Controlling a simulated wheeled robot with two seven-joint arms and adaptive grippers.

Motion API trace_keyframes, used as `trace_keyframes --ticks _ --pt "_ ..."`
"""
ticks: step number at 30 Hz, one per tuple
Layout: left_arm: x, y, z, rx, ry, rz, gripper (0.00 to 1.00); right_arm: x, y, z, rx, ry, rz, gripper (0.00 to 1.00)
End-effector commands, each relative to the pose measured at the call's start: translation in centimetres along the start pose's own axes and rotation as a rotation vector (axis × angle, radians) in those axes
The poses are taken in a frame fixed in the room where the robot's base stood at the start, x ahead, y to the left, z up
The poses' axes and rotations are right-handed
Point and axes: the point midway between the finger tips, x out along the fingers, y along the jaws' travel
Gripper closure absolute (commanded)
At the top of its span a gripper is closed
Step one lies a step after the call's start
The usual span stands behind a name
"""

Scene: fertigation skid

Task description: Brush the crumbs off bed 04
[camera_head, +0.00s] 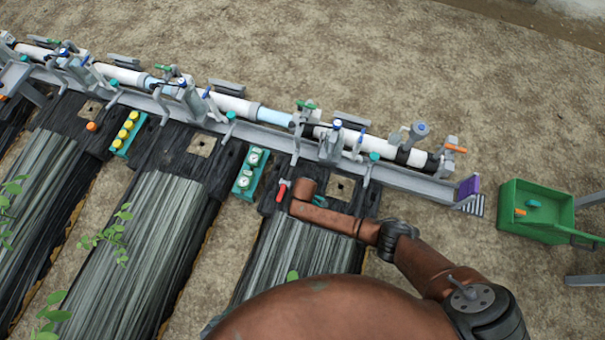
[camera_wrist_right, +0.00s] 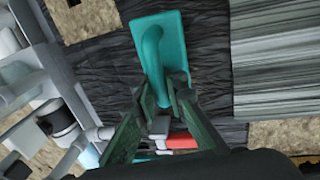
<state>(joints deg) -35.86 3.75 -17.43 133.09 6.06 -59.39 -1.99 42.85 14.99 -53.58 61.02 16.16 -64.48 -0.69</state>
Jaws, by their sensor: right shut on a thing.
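In the right wrist view a teal brush (camera_wrist_right: 175,45), a flat plate with a raised curved handle, is over black fabric. My right gripper (camera_wrist_right: 165,108) is shut on the handle's near end. Bristles do not show. I cannot read a bed number, and I make out no crumbs. My left gripper is not in view.
A white pipe manifold (camera_head: 230,103) on a grey rail runs behind the beds. A red-handled part (camera_head: 282,190) is close to my right arm. A teal gauge block (camera_head: 250,172) and a yellow-knobbed block (camera_head: 127,132) stand between beds. A green bin (camera_head: 512,198) stands at right.

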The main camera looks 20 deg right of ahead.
Motion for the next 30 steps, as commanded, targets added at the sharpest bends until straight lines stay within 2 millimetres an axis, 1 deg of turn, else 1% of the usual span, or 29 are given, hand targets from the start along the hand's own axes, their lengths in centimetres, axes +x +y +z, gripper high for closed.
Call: trace_keyframes --ticks 3,11,24,30 --pt "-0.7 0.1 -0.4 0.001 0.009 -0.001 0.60 -0.2 0.1 1.0 0.001 -0.001 0.001 1.00" --pt "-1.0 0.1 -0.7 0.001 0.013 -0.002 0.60 0.1 0.0 2.0 0.001 -0.002 0.000 1.00" --pt "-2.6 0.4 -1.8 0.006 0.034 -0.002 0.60 0.3 0.0 5.4 0.002 -0.002 0.001 1.00" --pt "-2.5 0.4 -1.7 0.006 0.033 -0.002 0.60 0.5 -0.1 5.5 0.001 -0.002 0.000 1.00"
